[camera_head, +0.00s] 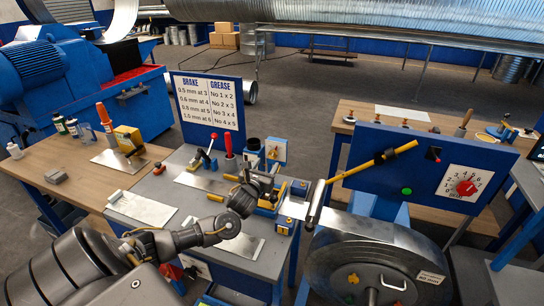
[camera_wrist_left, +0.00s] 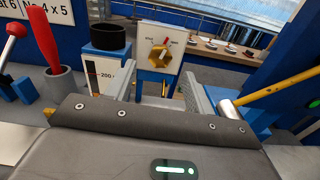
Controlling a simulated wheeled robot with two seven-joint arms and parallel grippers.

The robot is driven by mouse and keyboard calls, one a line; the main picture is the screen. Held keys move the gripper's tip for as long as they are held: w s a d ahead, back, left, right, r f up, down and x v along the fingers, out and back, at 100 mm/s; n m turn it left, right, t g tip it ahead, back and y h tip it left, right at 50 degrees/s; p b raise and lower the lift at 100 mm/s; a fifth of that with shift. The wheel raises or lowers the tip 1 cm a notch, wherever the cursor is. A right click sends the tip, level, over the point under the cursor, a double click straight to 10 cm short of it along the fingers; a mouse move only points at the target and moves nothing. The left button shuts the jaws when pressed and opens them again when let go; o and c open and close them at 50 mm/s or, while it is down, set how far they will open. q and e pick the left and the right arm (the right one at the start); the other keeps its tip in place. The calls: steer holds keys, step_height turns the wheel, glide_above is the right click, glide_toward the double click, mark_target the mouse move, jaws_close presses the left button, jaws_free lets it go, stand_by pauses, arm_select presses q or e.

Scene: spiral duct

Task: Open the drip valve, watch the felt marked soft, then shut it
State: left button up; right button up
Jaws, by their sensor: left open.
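In the head view the left gripper (camera_head: 262,187) is over the bench in front of that box, partly hiding what lies below. I cannot pick out a felt marked soft. My right gripper is not in view.
A black cup (camera_wrist_left: 108,37) on a blue-and-white block stands left of the knob. A red handle (camera_wrist_left: 43,38) in a grey holder and a red-knobbed lever (camera_wrist_left: 14,32) stand further left. A yellow-handled metal roller (camera_wrist_left: 229,107) is close at right. A large drum (camera_head: 378,258) stands right of the bench.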

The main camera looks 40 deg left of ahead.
mark_target(272, 155)
arm_select(q)
steer(key=x, duration=0.4)
steer(key=shift+w+r+p, duration=0.1)
steer(key=shift+r+p, duration=0.1)
steer(key=shift+p, duration=0.15)
steer(key=shift+w+a, duration=0.2)
steer(key=shift+w, duration=0.4)
steer(key=shift+w+f, duration=0.15)
steer(key=c, duration=1)
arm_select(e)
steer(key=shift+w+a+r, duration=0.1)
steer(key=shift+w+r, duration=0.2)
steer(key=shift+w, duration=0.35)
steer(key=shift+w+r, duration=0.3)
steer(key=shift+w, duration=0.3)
